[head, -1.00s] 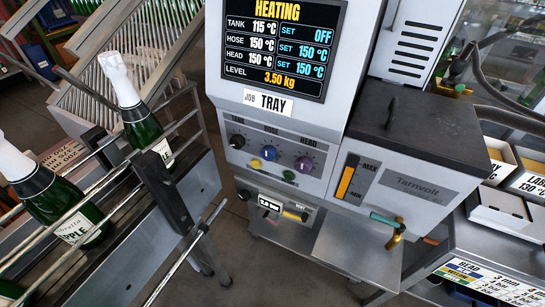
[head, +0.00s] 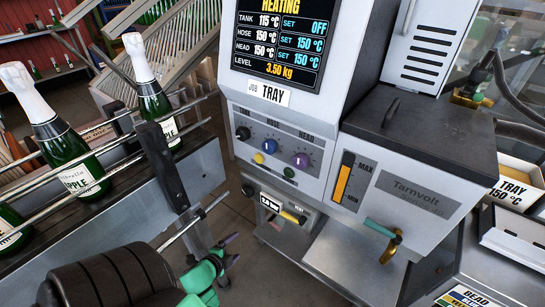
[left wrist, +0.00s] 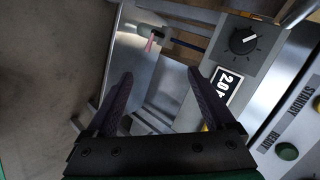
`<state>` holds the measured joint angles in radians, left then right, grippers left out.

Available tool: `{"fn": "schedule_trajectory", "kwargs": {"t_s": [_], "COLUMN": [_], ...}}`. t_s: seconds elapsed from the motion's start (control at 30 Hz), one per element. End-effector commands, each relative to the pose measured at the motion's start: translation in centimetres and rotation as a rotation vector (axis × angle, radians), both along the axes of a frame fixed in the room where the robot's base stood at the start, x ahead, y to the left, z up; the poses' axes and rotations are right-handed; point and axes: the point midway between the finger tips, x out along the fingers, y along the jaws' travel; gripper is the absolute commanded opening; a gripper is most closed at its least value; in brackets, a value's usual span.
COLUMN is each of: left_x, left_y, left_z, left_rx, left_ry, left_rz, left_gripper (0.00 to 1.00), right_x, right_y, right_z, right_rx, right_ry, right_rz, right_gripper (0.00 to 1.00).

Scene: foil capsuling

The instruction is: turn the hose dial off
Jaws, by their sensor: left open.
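The blue hose dial (head: 270,146) sits on the grey machine's front panel, between the black tank dial (head: 243,133) and the purple head dial (head: 300,160). The display (head: 283,40) above reads HOSE 150 °C, SET 150 °C; TANK SET reads OFF. My left gripper (head: 231,250) is low in the head view, below and left of the panel, apart from the dials. In the left wrist view it (left wrist: 163,85) is open and empty. The hose dial cannot be made out there. My right gripper is not in view.
Below the dials are a yellow button (head: 258,158), a green button (head: 289,172) and a black knob (head: 248,190) by a 2.0 bar readout (head: 270,203). A bottle rack (head: 203,170) stands left. A brass valve (head: 391,247) sticks out at right.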

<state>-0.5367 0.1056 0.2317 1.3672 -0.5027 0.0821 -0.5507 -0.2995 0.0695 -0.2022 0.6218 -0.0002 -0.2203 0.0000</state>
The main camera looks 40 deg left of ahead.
Motion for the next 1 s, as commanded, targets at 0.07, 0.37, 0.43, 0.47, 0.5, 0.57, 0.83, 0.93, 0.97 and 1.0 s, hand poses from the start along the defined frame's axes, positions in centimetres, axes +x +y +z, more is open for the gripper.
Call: {"fn": "schedule_trajectory", "kwargs": {"t_s": [0.07,0.37,0.43,0.47,0.5,0.57,0.83,0.93,0.97,1.0], "left_x": [1.7,3.9,3.7,3.7,3.8,4.2,10.4,13.2,14.0,14.9], "left_y": [2.1,1.8,0.3,-0.1,-0.4,-0.5,-0.4,-0.2,-0.2,-0.2], "left_z": [3.9,28.4,31.0,31.6,32.2,32.6,33.0,33.0,32.9,32.9], "left_rx": [0.181,1.375,1.54,1.583,1.612,1.625,1.62,1.619,1.616,1.617], "left_ry": [-0.084,-0.286,-0.283,-0.281,-0.28,-0.281,-0.284,-0.282,-0.284,-0.283], "left_rz": [-0.091,-0.591,-0.658,-0.673,-0.685,-0.69,-0.687,-0.683,-0.683,-0.683], "left_gripper": [0.88,0.88,0.88,0.88,0.88,0.88,0.88,0.88,0.88,0.88], "right_x": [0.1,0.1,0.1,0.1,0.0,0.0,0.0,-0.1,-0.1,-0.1], "right_y": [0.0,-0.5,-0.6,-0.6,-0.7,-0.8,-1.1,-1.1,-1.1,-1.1], "right_z": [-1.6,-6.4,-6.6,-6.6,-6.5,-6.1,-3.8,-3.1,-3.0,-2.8], "right_rx": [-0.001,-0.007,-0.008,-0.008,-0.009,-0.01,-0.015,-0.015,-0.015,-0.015], "right_ry": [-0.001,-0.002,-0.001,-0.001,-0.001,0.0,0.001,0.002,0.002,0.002], "right_rz": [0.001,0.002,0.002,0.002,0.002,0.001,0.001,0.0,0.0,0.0], "right_gripper": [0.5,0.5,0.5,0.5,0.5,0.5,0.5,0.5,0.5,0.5]}}
